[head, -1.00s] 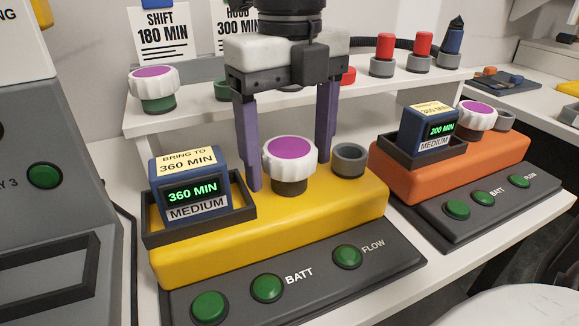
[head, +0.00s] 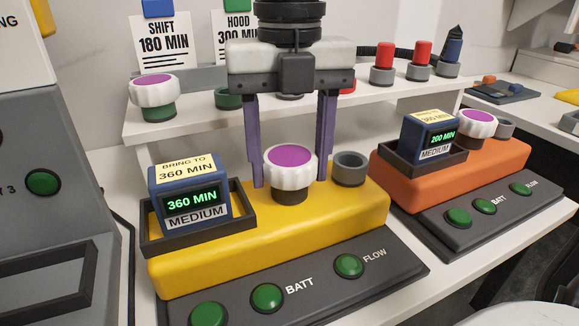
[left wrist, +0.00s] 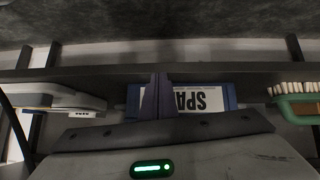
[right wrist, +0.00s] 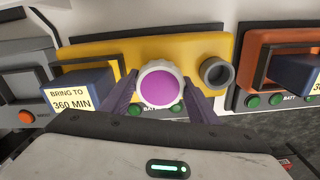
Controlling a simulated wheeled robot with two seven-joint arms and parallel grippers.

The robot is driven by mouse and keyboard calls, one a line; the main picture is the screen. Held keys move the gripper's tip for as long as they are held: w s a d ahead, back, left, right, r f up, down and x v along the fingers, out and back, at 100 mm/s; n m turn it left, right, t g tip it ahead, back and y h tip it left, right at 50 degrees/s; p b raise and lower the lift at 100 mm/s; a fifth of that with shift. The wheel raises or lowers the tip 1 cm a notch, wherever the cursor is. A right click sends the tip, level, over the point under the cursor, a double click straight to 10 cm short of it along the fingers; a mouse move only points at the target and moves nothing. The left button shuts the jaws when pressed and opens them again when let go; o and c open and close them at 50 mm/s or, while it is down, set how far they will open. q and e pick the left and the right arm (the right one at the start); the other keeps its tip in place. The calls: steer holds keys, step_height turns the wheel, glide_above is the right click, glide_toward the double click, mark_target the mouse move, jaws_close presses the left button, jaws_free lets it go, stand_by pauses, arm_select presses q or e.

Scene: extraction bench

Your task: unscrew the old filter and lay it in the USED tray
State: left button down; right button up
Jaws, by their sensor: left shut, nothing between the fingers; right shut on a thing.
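The filter (head: 290,166) is a white ribbed cap with a purple top, seated upright on a dark socket of the yellow unit (head: 300,228). My right gripper (head: 290,180) reaches down from above, its two purple fingers closed on opposite sides of the cap. The right wrist view shows the purple-topped filter (right wrist: 160,86) between the fingers. My left gripper (left wrist: 161,95) shows only in the left wrist view, fingers together and empty. I see no tray marked USED in these views.
A blue timer box (head: 190,195) sits in a black holder left of the filter; an empty grey socket (head: 349,168) is on its right. An orange unit (head: 450,170) with another purple-topped filter (head: 477,123) stands right. Behind is a white shelf (head: 200,128) with caps.

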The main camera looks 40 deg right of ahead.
steer(key=n+p, duration=0.1)
steer(key=n, duration=0.2)
steer(key=shift+r, duration=0.15)
steer(key=shift+n, duration=0.3)
steer(key=shift+c, duration=0.4)
steer(key=shift+r, duration=0.1)
steer(key=shift+r+p, duration=0.95)
steer(key=shift+r, duration=0.05)
steer(key=shift+r+p, duration=1.1)
steer(key=shift+r, duration=0.35)
